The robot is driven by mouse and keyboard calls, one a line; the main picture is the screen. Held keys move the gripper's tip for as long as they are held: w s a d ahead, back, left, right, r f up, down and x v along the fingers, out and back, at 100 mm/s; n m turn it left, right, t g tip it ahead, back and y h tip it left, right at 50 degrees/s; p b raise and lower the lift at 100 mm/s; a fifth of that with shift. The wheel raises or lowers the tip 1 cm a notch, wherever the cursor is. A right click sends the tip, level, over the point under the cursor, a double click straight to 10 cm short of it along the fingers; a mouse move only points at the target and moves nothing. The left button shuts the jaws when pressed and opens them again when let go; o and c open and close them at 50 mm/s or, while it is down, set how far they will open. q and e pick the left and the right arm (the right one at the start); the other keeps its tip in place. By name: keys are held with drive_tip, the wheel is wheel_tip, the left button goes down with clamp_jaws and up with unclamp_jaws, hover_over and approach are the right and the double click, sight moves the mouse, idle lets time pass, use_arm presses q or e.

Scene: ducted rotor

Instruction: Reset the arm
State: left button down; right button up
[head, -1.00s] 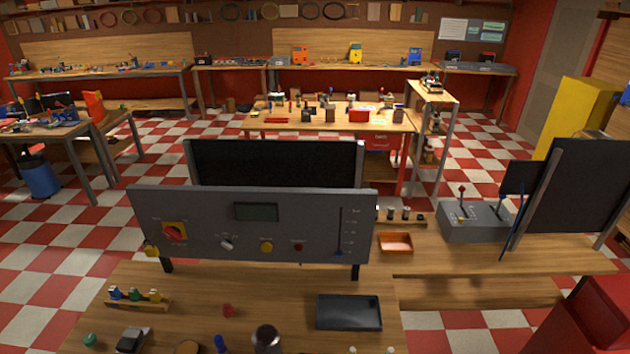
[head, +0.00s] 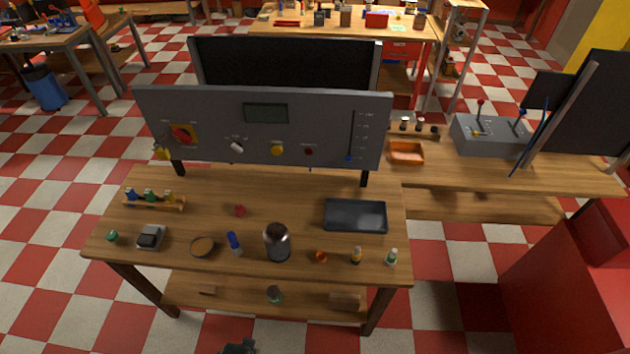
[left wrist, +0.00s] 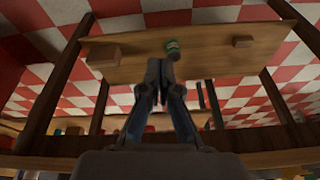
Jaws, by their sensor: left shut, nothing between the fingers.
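My left gripper (left wrist: 161,72) shows in the left wrist view with its fingers together and nothing between them. A dark tip at the bottom edge of the head view (head: 238,347) appears to be the same gripper, low in front of the workbench (head: 300,187). In the left wrist view, a green-labelled can (left wrist: 173,49) stands on the bench's lower shelf (left wrist: 205,60), just beyond the fingertips; contact cannot be told. The can also shows in the head view (head: 274,295). My right gripper is in neither view.
The benchtop holds a dark tray (head: 356,216), a dark cylinder (head: 277,243), a blue bottle (head: 234,243) and small items. A grey control panel (head: 265,128) stands at its back. Blocks (head: 345,300) lie on the shelf. A red cabinet (head: 575,280) stands right; floor lies in front.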

use_arm(q)
drive_tip(key=s+a+f+g+b, duration=0.15)
drive_tip(key=s+f, duration=0.25)
drive_tip(key=f, duration=0.8)
drive_tip(key=s+d+f+t+b, duration=0.1)
drive_tip(key=s+f+b, duration=0.25)
drive_tip(key=f, duration=0.85)
drive_tip(key=s+a+f+g+b, duration=0.1)
drive_tip(key=s+a+f+b, duration=0.1)
drive_tip(key=s+f, duration=0.9)
drive_tip(key=s+a, duration=0.1)
drive_tip(key=s, duration=0.1)
drive_tip(key=shift+s+f, duration=0.35)
drive_tip(key=shift+f, duration=0.05)
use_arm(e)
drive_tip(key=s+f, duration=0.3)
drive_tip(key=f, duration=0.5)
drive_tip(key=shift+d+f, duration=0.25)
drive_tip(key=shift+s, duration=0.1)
